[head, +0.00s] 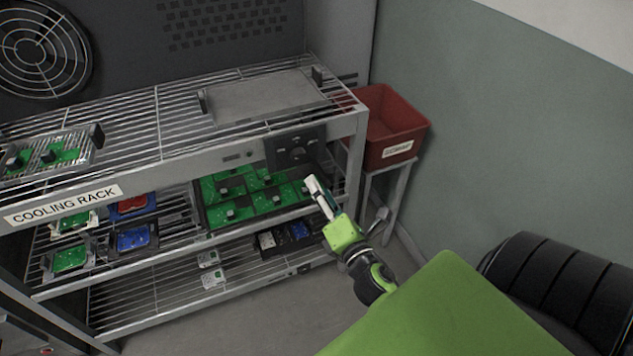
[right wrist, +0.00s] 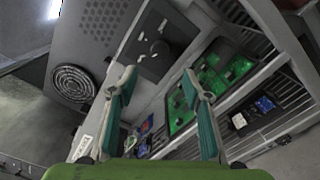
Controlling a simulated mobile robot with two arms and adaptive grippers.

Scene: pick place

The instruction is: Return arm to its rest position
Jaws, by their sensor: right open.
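My right arm reaches in from the lower right of the head view. My left gripper is in neither view.
A tray of green circuit boards (head: 240,215) sits on the middle shelf, close to the gripper. A flat metal plate (head: 265,95) lies on top. A red bin (head: 388,125) stands on a stand at the right. The floor (head: 270,318) in front is clear.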

